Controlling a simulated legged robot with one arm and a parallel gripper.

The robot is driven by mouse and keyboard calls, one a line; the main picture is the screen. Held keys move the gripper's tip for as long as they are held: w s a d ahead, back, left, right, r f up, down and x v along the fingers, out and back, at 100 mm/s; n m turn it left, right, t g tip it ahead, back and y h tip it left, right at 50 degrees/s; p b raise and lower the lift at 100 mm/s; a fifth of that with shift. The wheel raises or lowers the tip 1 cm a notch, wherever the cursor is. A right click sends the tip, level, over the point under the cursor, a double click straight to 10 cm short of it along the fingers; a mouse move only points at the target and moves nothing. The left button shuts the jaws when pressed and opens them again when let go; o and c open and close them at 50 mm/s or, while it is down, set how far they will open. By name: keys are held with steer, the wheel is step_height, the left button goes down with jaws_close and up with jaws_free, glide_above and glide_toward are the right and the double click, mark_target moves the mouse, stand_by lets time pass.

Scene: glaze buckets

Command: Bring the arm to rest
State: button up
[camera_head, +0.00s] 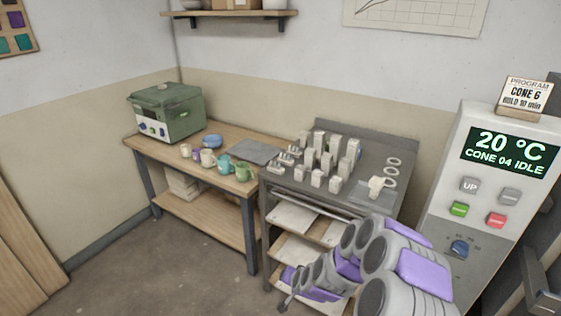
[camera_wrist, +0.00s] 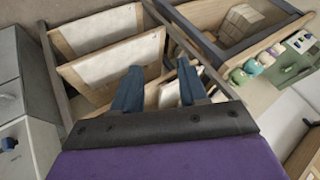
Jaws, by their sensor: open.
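My gripper (camera_wrist: 160,84) is in the wrist view with its two dark blue fingers spread apart. Nothing shows between the fingertips except the shelf rack behind them. In the head view my grey and purple arm is at the lower right, in front of the grey metal rack (camera_head: 268,184). The arm is folded low there and hides part of the rack's lower shelves. The gripper's fingers are hard to make out in the head view.
The rack holds pale boards (camera_head: 294,216) below and several pale blocks (camera_head: 309,157) on top. Left of it, a wooden table (camera_head: 150,145) carries mugs (camera_head: 225,164) and a green device (camera_head: 168,112). A kiln control panel (camera_head: 497,175) stands right. Floor at left is clear.

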steer(key=s+r+n+g, duration=0.4)
steer(key=s+r, duration=1)
steer(key=r, duration=0.2)
steer(key=s+d+r+g+h, duration=0.1)
steer(key=s+d+r, duration=0.2)
steer(key=s, duration=0.6)
steer(key=s+d+r+g+h, duration=0.1)
steer(key=s+d+r, duration=0.3)
steer(key=s, duration=0.6)
steer(key=s+d+r+g+h, duration=0.1)
steer(key=s+d+r+g, duration=0.2)
steer(key=s, duration=0.6)
steer(key=shift+s+d+r+n, duration=0.4)
steer(key=shift+r, duration=0.35)
